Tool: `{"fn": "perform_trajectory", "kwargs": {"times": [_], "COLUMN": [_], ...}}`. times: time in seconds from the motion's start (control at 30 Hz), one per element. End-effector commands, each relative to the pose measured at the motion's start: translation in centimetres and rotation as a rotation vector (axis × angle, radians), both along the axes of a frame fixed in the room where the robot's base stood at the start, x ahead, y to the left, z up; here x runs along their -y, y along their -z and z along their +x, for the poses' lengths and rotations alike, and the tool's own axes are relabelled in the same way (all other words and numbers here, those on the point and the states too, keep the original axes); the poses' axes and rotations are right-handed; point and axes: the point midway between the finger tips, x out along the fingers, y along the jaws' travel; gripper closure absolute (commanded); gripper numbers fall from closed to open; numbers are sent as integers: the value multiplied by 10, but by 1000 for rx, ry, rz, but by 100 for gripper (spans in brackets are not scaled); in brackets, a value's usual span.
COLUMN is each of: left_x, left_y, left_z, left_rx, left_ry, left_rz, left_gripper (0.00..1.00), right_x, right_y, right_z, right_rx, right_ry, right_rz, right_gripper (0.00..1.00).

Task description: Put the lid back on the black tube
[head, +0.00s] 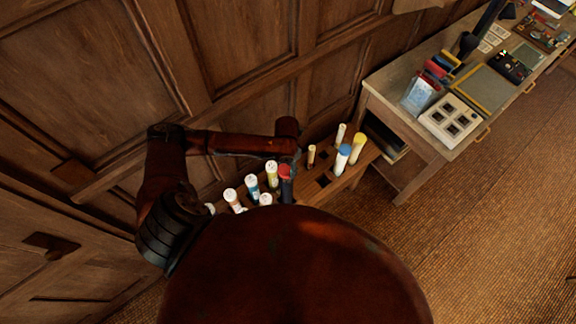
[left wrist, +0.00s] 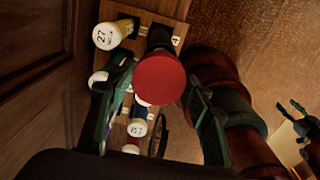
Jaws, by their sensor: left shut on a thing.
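The red lid (head: 284,170) is between the fingers of my left gripper (head: 288,161), which is shut on it. In the left wrist view the round red lid (left wrist: 160,78) faces the camera, with a finger on each side. The black tube (head: 286,190) stands in the wooden rack, directly under the lid in the head view. A dark tube body (left wrist: 157,39) shows behind the lid in the left wrist view. I cannot tell whether the lid touches the tube's rim or is a little apart. My right gripper (left wrist: 297,108) seems to show at the right edge there, its jaws unclear.
The wooden rack (head: 323,182) holds several tubes with white, yellow and blue caps, some close beside the black tube. A yellow-capped tube (head: 357,147) stands at its right. Panelled wall rises behind. A desk (head: 400,72) with cards and boxes stands at the right.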

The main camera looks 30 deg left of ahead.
Motion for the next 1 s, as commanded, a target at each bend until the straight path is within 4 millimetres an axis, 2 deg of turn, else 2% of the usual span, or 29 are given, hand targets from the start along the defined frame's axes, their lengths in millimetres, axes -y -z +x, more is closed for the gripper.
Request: {"fn": "perform_trajectory", "kwargs": {"times": [0.03,0.33,0.6,1.0], "left_x": [0,2,2,2], "left_y": [8,34,51,53], "left_z": [0,1,1,1], "left_rx": [0,1,1,1], "left_ry": [0,2,3,2], "left_rz": [0,0,-1,-1], "left_gripper": [66,66,66,66], "right_x": [1,3,4,4], "right_y": [8,36,42,42], "right_z": [-1,-1,-2,-1], "right_rx": [-1,-3,-4,-3], "right_ry": [0,-2,-2,-3], "right_rz": [0,-4,-5,-5], "right_gripper": [54,54,54,54]}}
